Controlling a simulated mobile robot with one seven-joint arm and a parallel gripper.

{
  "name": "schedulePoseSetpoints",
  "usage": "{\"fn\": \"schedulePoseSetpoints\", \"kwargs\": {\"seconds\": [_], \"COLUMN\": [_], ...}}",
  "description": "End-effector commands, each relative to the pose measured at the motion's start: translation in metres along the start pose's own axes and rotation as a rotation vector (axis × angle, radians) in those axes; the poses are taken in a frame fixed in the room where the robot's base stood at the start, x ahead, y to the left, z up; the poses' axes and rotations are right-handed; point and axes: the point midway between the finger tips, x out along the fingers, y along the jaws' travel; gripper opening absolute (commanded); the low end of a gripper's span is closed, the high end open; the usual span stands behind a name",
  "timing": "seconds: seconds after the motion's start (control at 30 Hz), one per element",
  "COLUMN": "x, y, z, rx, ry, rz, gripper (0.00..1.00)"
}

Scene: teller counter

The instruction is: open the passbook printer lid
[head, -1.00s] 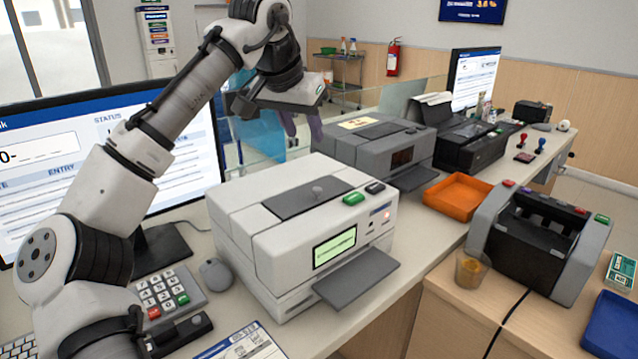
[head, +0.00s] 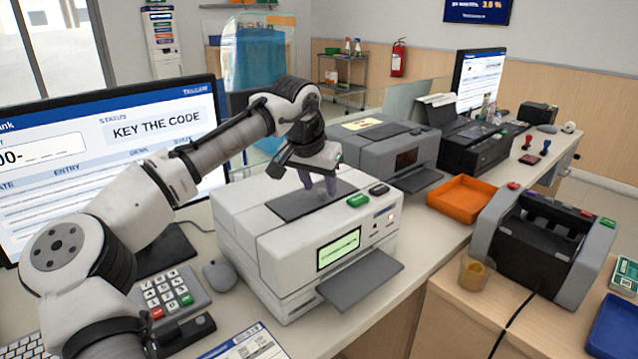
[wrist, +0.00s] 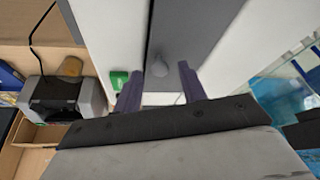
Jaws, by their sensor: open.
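The passbook printer (head: 285,245) is a white-grey box on the counter with a lit green display. Its dark grey lid (head: 285,205) is closed flat on top. In the wrist view the lid (wrist: 190,30) shows as a dark strip with a small round knob (wrist: 159,68). My gripper (head: 320,188) is open, pointing down over the lid. In the wrist view the knob appears between the two purple fingertips of my gripper (wrist: 157,78). I cannot tell how high the fingers are above the lid. The knob is hidden in the head view.
A green button (head: 358,200) and a dark button (head: 379,189) sit on the printer's top right. A monitor (head: 60,165) reads "KEY THE CODE", with a keypad (head: 165,292) in front. A grey printer (head: 385,145), an orange tray (head: 461,193) and a note counter (head: 545,240) stand right.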

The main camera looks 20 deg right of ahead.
Motion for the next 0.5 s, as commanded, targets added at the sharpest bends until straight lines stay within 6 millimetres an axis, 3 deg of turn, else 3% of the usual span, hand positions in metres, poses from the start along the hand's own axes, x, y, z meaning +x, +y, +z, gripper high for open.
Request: {"fn": "schedulePoseSetpoints", "kwargs": {"seconds": [0.37, 0.5], "x": [0.0054, 0.0052], "y": [0.0002, 0.0002], "z": [0.0002, 0.0002], "rx": [0.001, 0.001], "ry": [0.000, 0.000], "rz": [0.000, 0.000], "gripper": [0.40, 0.22]}}
